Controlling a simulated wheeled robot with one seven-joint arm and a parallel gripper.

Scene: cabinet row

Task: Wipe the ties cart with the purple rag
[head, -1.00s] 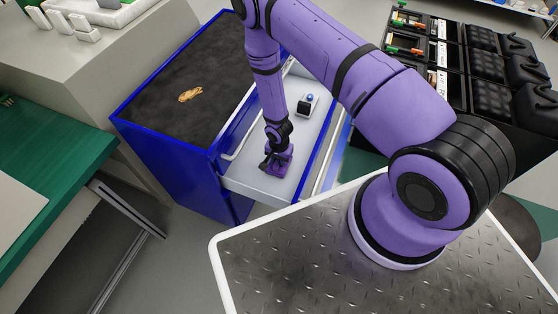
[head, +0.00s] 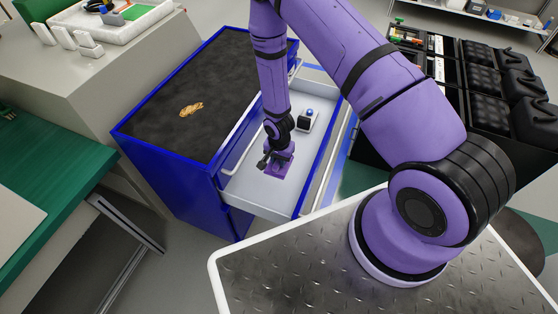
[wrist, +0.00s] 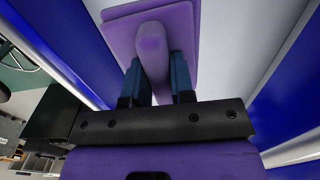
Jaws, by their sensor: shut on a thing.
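The purple rag (wrist: 178,25) looks like a flat purple pad with a raised rounded grip. My gripper (wrist: 155,65) is shut on that grip, its dark fingers on both sides. In the head view my gripper (head: 276,155) and the rag (head: 281,169) are inside the open pale drawer (head: 252,195) of the blue cart (head: 170,175). I cannot tell whether the rag touches the drawer floor. The cart has a dark, smudged top (head: 200,75) with a brown-gold item (head: 191,109) lying on it. Which cart the task calls the ties cart is not marked.
A small dark-and-white object with a blue top (head: 307,117) sits farther back in the drawer. Black cases (head: 490,90) stand to the right. A green-topped bench (head: 50,165) is at the left, and a grey counter (head: 70,75) behind it. Grey floor shows between.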

